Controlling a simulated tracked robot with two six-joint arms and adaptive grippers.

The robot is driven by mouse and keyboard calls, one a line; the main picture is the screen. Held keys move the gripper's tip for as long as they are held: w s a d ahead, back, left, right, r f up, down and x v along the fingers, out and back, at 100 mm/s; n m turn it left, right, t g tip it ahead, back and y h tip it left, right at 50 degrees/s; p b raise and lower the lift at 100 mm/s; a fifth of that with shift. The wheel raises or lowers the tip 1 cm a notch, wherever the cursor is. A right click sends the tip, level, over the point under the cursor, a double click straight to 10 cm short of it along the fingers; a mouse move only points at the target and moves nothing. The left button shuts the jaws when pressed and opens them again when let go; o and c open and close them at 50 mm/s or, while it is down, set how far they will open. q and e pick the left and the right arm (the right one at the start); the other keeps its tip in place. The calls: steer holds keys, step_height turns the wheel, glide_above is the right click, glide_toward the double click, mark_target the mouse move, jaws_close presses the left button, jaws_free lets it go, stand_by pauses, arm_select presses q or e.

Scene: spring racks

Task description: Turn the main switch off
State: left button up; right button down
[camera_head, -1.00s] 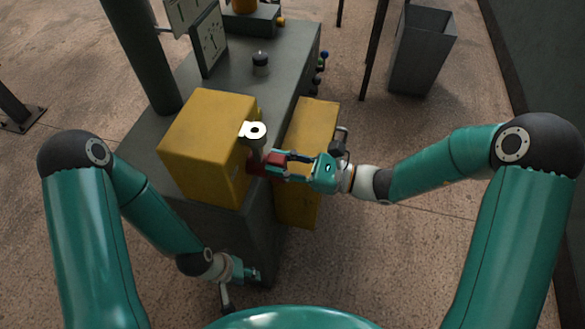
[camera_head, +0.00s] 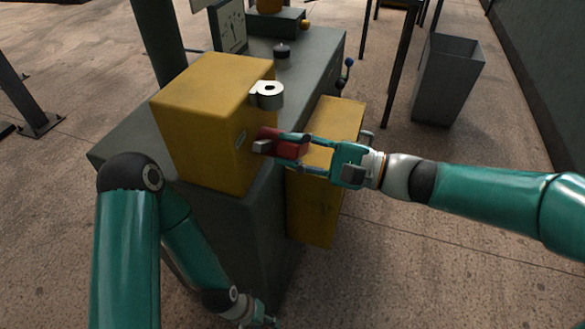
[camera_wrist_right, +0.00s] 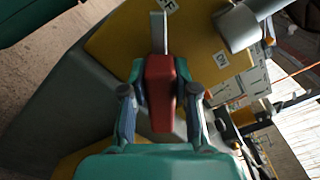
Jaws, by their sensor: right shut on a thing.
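The main switch is a red handle (camera_head: 288,144) on the side of a yellow box (camera_head: 205,130) that stands on the grey bench. My right gripper (camera_head: 305,155) is shut on the red handle, coming from the right. In the right wrist view the red handle (camera_wrist_right: 160,90) lies between both fingers of my right gripper (camera_wrist_right: 158,95), with a grey metal lever (camera_wrist_right: 159,32) beyond it. White labels sit on the yellow face; one (camera_wrist_right: 221,60) is near the gripper, its text only partly legible. My left gripper (camera_head: 265,318) is low beside the bench, cut by the lower edge; its fingers are unclear.
A grey and white cylinder (camera_head: 267,94) sticks out near the box's top edge. A grey bin (camera_head: 447,82) stands at the back right. The floor at right is open.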

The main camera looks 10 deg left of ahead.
steer(key=n+b, duration=0.2)
steer(key=b, duration=0.1)
steer(key=f+n+b, duration=0.1)
steer(key=n+b, duration=0.1)
steer(key=b, duration=0.2)
steer(key=f+n+b, duration=0.1)
steer(key=b, duration=0.2)
steer(key=shift+s+a+n+b, duration=0.1)
steer(key=shift+s+n+b, duration=0.15)
steer(key=shift+n+b, duration=0.85)
steer(key=shift+b, duration=0.3)
steer(key=c, duration=0.9)
jaws_free()
steer(key=shift+w, duration=0.1)
steer(key=shift+r, duration=0.1)
steer(key=shift+d, duration=0.4)
steer(key=d, duration=0.3)
steer(key=s+d, duration=0.1)
steer(key=d, duration=0.7)
steer(key=shift+s, duration=0.35)
